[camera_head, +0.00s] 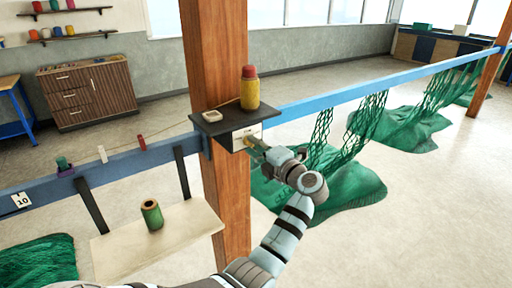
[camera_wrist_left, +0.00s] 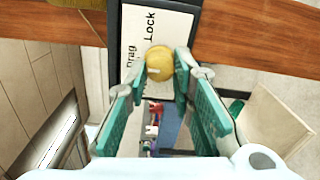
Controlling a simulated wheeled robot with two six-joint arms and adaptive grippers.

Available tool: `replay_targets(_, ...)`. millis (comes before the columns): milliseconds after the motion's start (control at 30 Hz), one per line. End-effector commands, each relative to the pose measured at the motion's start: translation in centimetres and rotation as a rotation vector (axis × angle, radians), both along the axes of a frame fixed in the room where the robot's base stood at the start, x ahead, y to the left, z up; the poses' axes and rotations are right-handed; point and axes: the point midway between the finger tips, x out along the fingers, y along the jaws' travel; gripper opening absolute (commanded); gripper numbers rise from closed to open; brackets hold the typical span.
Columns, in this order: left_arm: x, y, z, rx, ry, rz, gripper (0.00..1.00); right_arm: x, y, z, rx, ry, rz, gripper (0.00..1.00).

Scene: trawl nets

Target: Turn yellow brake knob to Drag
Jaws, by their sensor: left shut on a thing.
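The yellow brake knob (camera_wrist_left: 159,62) sits on a white plate (camera_wrist_left: 158,28) lettered "Lock" and "Drag". My left gripper (camera_wrist_left: 161,68) is shut on the knob, with a green-padded finger on either side. A small pale mark shows on the knob's lower left, toward the "Drag" side; its exact aim is hard to tell. In the head view the left gripper (camera_head: 258,146) reaches the plate (camera_head: 246,136) on the front of a dark box on the wooden post, and it hides most of the knob. My right gripper is in neither view.
A blue rail (camera_head: 330,98) runs both ways from the post (camera_head: 215,55). Green nets (camera_head: 395,128) hang at right. A green spool (camera_head: 152,214) stands on a pale board.

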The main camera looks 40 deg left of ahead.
Motion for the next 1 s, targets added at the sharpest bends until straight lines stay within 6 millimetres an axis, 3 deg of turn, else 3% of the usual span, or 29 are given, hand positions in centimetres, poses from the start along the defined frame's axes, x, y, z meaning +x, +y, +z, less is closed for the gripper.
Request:
replay_targets(67, 0.0, 0.0, -0.1, -0.002, 0.001, 0.0, 0.0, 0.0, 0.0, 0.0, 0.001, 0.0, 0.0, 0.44)
replay_targets(100, 0.0, 0.0, -0.1, -0.002, 0.001, 0.0, 0.29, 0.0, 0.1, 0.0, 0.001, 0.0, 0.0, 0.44)
replay_targets(200, 0.0, 0.0, -0.1, -0.002, 0.001, 0.0, 0.43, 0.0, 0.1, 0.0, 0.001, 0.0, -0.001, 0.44)
replay_targets(533, -0.1, -0.4, 0.0, -0.001, -0.001, 0.0, 0.43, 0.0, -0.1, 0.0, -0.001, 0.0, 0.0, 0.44)
replay_targets(800, -1.7, -5.6, 0.0, -0.004, 0.0, -0.003, 0.43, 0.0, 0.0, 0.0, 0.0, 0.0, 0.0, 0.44)
replay_targets(1000, -2.3, -7.2, 0.1, -0.001, 0.0, 0.0, 0.43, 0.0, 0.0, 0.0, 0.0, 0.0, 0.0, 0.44)
